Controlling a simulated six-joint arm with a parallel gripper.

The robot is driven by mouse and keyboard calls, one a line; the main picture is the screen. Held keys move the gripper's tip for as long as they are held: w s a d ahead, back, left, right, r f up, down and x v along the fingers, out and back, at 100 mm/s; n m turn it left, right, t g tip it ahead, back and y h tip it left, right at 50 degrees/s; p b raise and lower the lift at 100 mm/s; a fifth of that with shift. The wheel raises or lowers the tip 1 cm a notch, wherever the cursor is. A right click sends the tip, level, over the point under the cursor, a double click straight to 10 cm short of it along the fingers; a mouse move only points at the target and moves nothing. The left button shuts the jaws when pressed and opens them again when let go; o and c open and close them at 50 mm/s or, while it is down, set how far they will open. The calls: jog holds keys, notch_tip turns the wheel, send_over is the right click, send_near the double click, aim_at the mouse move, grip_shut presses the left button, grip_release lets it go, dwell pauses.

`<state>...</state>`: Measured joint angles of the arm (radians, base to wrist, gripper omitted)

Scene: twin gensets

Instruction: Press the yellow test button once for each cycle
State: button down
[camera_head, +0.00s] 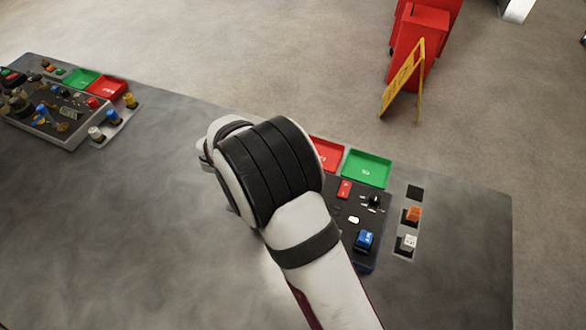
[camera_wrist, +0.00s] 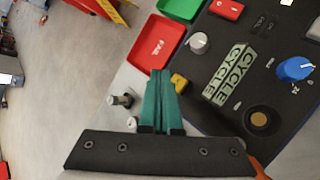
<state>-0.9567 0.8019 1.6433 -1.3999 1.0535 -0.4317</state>
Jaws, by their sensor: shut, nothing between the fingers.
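The dark control panel (camera_wrist: 270,45) fills the right of the wrist view. It has two labels reading CYCLE (camera_wrist: 229,73), and a round dark-ringed button with a dull yellow centre (camera_wrist: 259,119) below them. A small yellow piece (camera_wrist: 178,83) sits at the panel's left edge, beside my fingertips; I cannot tell which of the two is the test button. My gripper (camera_wrist: 160,85) has teal fingers shut together with nothing between them, left of the labels. Contact with the yellow piece cannot be told. In the head view my arm hides the gripper and part of the panel (camera_head: 380,225).
A red FAIL tray (camera_wrist: 157,42) and a green tray (camera_wrist: 180,6) lie beyond the panel. A blue knob (camera_wrist: 295,69) and a grey knob (camera_wrist: 199,43) stand on it. A second panel (camera_head: 50,115) is at far left; bare table lies between.

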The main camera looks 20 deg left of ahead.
jog(key=shift+f, duration=1.3)
dwell(1.0)
jog(key=shift+f, duration=0.3)
jog(key=shift+s+d+f, duration=0.1)
jog(key=shift+s+f, duration=0.1)
jog(key=shift+f, duration=0.7)
dwell(0.9)
jog(key=shift+r, duration=0.15)
jog(key=shift+s+d+r, duration=0.2)
jog(key=shift+d+r, duration=0.05)
jog(key=shift+r, duration=0.35)
jog(key=shift+w+a+r, duration=0.1)
jog(key=shift+w+r, duration=0.05)
jog(key=shift+r, duration=2.55)
